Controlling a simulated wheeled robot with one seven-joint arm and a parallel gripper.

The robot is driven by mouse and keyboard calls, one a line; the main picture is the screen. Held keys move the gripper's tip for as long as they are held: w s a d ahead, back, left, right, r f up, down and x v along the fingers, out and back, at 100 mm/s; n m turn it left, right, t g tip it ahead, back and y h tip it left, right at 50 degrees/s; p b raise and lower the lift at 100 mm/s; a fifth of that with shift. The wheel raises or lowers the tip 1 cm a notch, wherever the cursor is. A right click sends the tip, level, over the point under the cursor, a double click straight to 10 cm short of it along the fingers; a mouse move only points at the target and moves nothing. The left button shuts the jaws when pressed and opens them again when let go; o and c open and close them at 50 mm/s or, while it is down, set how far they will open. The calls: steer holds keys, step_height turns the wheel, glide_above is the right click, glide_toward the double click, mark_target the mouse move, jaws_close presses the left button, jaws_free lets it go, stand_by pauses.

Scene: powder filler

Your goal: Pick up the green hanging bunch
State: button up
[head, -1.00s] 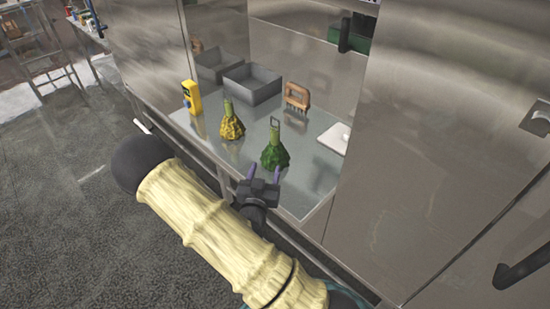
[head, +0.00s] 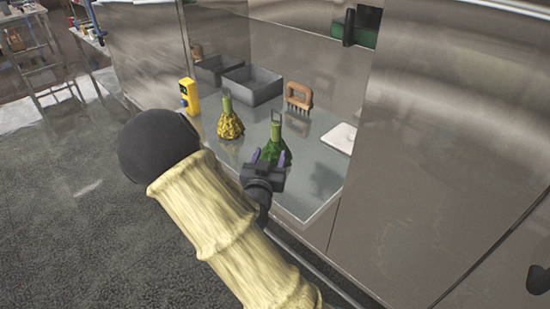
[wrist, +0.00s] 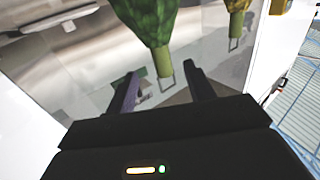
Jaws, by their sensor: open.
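The green bunch (head: 277,150) stands upright on the metal counter, with a narrow light green neck and a wire loop on top. My gripper (head: 268,158) is open just in front of it in the head view and covers its lower part. In the wrist view the green bunch (wrist: 150,18) appears upside down. Its neck and loop point down toward the space between the two fingers of my gripper (wrist: 160,80). The fingers look apart from it, and I cannot tell how far beyond the fingertips it is.
A yellow bunch (head: 230,122) stands to the left. A yellow device (head: 190,97), a grey bin (head: 252,84), a wooden-handled brush (head: 299,96) and a white slab (head: 340,138) stand around. Steel walls (head: 440,130) close the right side and back.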

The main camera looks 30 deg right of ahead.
mark_target(276, 139)
steer(key=p+x, duration=0.1)
steer(key=x, duration=0.5)
steer(key=shift+s+d+r, duration=0.1)
steer(key=shift+s+r, duration=0.05)
steer(key=shift+w+d, duration=0.25)
steer(key=shift+w, duration=0.2)
steer(key=shift+s+a, duration=0.15)
steer(key=p+x, duration=0.1)
steer(key=x, duration=0.4)
steer(key=shift+w+p, duration=0.2)
steer(key=shift+p, duration=0.2)
steer(key=shift+c, duration=0.2)
jaws_close()
